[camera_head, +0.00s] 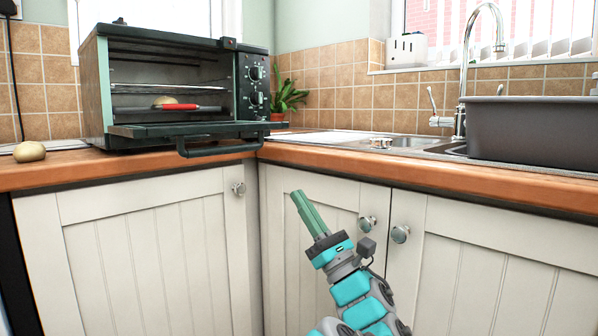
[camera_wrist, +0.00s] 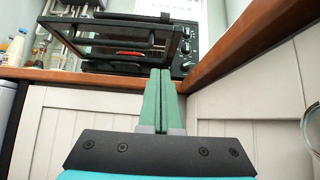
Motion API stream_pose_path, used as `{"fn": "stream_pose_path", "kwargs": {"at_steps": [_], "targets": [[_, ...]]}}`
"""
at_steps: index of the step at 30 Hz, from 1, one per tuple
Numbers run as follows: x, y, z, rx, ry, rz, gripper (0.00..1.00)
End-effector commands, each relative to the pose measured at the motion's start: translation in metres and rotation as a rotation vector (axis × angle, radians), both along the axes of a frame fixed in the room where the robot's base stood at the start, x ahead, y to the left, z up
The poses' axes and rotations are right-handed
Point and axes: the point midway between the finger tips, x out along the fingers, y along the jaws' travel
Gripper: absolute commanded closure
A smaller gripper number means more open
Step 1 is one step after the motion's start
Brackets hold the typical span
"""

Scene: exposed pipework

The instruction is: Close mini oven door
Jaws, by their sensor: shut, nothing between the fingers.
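The dark mini oven (camera_head: 180,85) stands on the wooden counter at the left in the head view. Its door (camera_head: 190,129) is open, folded down to about level, with a bar handle (camera_head: 218,149) at its front edge. In the wrist view the oven door (camera_wrist: 118,35) shows from below, with the handle (camera_wrist: 128,16) along its edge. My gripper (camera_head: 298,195) is shut and empty, below the counter edge in front of the cabinets, apart from the door.
A round tan item (camera_head: 29,151) lies on the counter left of the oven. A potted plant (camera_head: 286,97) stands right of it. The sink has a grey basin (camera_head: 530,128) and a tap (camera_head: 462,80). Cabinet knobs (camera_head: 367,223) stick out near my arm. Bottles (camera_wrist: 15,48) show in the wrist view.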

Motion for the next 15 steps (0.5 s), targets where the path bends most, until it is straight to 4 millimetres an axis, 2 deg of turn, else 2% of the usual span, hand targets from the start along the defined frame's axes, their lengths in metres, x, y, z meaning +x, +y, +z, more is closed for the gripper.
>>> {"fn": "stream_pose_path", "kwargs": {"at_steps": [15], "targets": [[0.034,0.039,0.055,0.004,0.0,0.003,1.0]]}}
